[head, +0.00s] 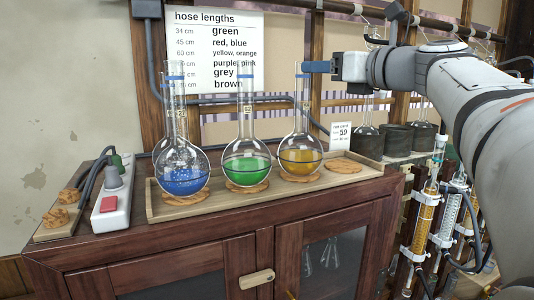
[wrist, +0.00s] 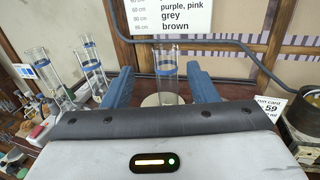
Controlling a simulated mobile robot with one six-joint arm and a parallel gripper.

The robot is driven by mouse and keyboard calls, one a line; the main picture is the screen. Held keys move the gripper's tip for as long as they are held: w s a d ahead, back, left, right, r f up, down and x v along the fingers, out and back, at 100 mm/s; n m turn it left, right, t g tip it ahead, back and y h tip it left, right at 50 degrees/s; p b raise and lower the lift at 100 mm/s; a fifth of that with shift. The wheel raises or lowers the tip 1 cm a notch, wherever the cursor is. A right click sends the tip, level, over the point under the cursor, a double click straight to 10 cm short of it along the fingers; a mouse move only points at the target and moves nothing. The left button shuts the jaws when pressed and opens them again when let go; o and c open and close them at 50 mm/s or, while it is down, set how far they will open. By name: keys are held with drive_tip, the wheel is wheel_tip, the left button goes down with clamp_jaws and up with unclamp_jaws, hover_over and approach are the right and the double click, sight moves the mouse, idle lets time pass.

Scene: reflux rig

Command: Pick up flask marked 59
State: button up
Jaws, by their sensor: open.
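Three round-bottom flasks stand upright in a wooden tray (head: 225,202): a blue one (head: 183,180), a green one (head: 246,172) and a yellow one (head: 300,160). Each has a tall neck with a small tag; I cannot surely read the yellow flask's tag. A run card (head: 342,134) on the right reads 59. My gripper (head: 316,67) is at the top of the yellow flask's neck. In the wrist view my open gripper (wrist: 160,78) has a finger on each side of this clear neck (wrist: 167,68). Its lower body is hidden there by the gripper.
An empty cork ring (head: 343,166) lies right of the yellow flask. A power strip (head: 111,208) and cork stoppers (head: 62,212) are at the left. A hose-length chart (head: 215,50) hangs behind. Glassware and dark pots (head: 397,139) stand at the right.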

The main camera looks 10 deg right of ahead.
drive_tip(key=p+x, duration=0.1)
drive_tip(key=x, duration=0.6)
drive_tip(key=shift+w+d+r+p, duration=0.15)
drive_tip(key=shift+d+r+p, duration=0.05)
drive_tip(key=shift+d+p, duration=0.15)
clamp_jaws()
